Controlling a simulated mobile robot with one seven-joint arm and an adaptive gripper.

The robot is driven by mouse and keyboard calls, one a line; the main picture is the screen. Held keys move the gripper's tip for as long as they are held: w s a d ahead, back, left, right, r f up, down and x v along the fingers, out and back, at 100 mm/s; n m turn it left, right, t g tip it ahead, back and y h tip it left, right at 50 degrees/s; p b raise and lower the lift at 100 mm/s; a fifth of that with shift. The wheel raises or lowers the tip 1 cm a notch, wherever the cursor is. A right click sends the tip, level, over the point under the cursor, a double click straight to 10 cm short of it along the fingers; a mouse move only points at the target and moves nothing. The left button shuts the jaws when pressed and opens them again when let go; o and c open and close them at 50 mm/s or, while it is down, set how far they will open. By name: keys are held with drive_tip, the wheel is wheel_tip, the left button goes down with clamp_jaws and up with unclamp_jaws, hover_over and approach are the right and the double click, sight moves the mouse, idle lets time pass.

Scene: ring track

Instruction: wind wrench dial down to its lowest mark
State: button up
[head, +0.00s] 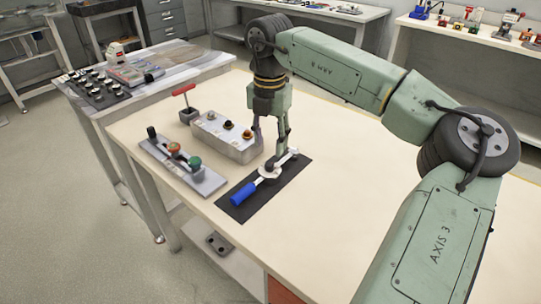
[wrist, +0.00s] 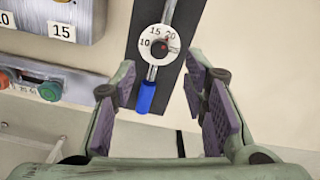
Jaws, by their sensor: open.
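The wrench lies on a dark mat (head: 234,207), its blue handle (head: 242,194) toward the front left. Its white round dial (head: 265,174) has a dark knob in the middle. In the wrist view the dial (wrist: 148,34) shows 10, 15 and 20, with a small reddish mark by the knob, toward the 20. The blue handle (wrist: 147,97) points down toward my gripper there. My gripper (head: 272,150) is open above the dial end of the wrench. In the wrist view its purple-padded fingers (wrist: 163,85) stand wide apart, with nothing between the pads.
A grey block with several knobs (head: 225,140) stands close behind the mat. Left of the mat is a slider panel (head: 182,168). A red T-handle (head: 184,92) stands behind it. The table right of the mat is clear apart from my arm above it.

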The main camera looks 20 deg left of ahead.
sight(270, 164)
wheel_tip(270, 164, down, 7)
drive_tip(key=shift+r+p, duration=0.15)
drive_tip(key=shift+p, duration=0.45)
clamp_jaws()
